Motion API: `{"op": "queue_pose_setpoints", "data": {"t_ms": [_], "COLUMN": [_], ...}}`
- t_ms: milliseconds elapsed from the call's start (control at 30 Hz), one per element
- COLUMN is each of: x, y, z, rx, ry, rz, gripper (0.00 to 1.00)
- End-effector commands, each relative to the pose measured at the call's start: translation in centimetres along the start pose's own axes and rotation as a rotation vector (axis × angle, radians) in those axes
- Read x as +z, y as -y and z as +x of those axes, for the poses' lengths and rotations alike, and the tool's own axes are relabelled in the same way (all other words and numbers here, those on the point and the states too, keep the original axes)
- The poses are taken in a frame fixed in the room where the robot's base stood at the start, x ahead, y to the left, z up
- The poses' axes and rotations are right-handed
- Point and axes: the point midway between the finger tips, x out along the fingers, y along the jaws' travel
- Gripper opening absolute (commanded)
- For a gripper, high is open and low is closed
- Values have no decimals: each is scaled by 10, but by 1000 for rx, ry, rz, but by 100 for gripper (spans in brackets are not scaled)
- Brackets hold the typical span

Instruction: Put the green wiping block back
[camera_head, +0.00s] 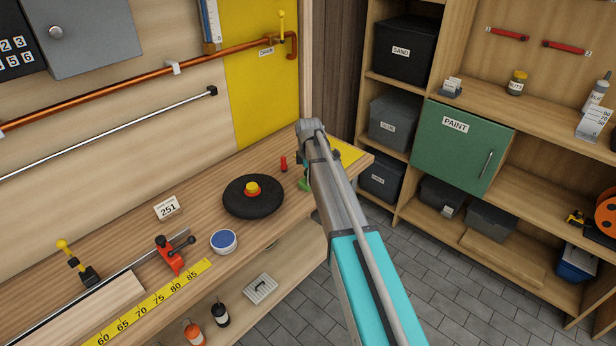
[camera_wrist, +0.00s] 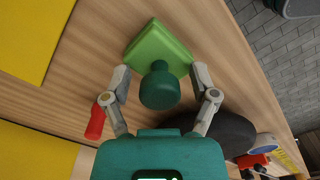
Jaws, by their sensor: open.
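The green wiping block (camera_wrist: 172,44) has a light green base and a dark green round knob (camera_wrist: 160,90). It rests on the wooden bench (camera_wrist: 215,25). In the head view, only a small green bit of it (camera_head: 304,185) shows beside my arm. My gripper (camera_wrist: 160,76) is open in the wrist view, with one finger on each side of the knob. I see gaps between the fingers and the knob, so it is not gripped. In the head view my own arm mostly hides the gripper.
A red piece (camera_wrist: 95,122) lies left of the gripper in the wrist view. A black disc with a red and yellow knob (camera_head: 252,196) stands left of my arm. A yellow patch (camera_head: 346,150) marks the bench's far end. A blue-lidded tin (camera_head: 224,241) is nearer.

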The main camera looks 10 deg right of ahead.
Motion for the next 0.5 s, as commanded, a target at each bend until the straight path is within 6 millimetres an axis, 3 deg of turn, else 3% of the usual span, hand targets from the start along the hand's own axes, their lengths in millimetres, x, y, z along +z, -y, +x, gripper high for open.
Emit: {"op": "queue_pose_setpoints", "data": {"t_ms": [500], "x": [0], "y": [0], "z": [-9], "rx": [0], "ry": [0], "rz": [0], "gripper": [76]}}
